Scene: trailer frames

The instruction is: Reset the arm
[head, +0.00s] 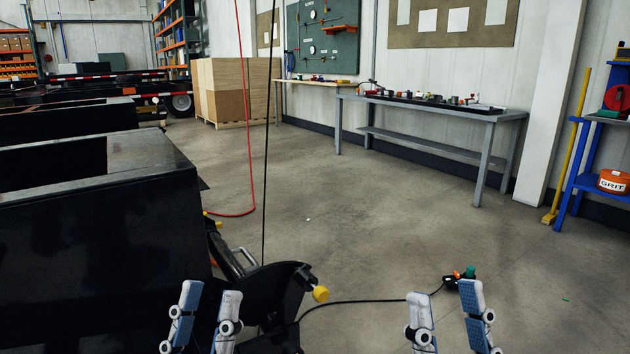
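My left gripper (208,304) shows at the bottom left of the head view, with its two white and blue fingers apart and nothing between them. It stands in front of the black trailer frame (90,255). My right gripper (445,306) shows at the bottom right of centre, with its fingers wide apart and empty above the concrete floor. A black cable with an orange and green plug end (462,276) lies on the floor behind the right gripper. The arms behind both grippers are out of the picture.
A black coupler part with a yellow knob (320,294) is between the grippers. Red (245,110) and black (265,150) hoses hang at centre. A grey workbench (430,108), cardboard boxes (232,90) and a blue rack (590,180) stand farther back. Open floor lies between.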

